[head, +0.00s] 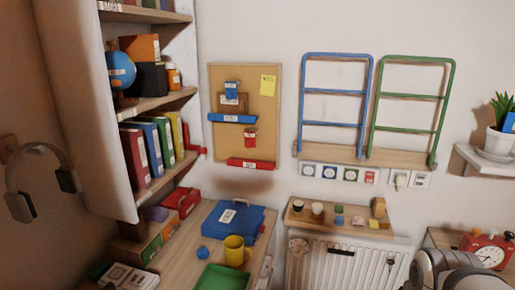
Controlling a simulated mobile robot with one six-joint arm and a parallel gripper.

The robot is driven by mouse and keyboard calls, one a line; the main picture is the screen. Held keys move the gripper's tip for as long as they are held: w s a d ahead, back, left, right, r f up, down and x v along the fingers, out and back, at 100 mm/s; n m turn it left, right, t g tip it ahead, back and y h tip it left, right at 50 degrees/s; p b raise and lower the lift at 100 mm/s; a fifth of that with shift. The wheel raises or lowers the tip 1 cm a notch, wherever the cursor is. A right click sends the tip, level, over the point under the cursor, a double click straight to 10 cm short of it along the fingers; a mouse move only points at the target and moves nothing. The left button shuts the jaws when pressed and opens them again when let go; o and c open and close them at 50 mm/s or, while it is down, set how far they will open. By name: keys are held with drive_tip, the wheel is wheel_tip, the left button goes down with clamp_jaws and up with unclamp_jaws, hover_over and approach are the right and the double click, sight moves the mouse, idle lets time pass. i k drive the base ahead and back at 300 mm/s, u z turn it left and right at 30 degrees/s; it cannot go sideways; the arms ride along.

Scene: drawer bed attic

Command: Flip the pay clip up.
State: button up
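A cork board (264,112) hangs on the wall, left of centre in the head view. It carries a long blue labelled clip or bar (232,118) at mid-height. A similar red labelled bar (252,164) sits at its bottom edge. Smaller blue (232,89) and red (250,138) labelled pieces are also on the board. The labels are too small to read, so I cannot tell which is the pay clip or whether it is up or down. A grey part of my arm shows at the bottom right; my gripper's fingers are not in view.
A bookshelf (150,103) juts out left of the board. Below is a desk (189,234) with a blue case (232,217), yellow mug (236,250) and green tray (222,278). A small shelf (299,217) with little objects sits above a radiator (325,265). A red clock (488,251) stands lower right.

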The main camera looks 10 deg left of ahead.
sight(249, 137)
drive_tip(key=i, duration=1)
drive_tip(key=u, duration=0.05)
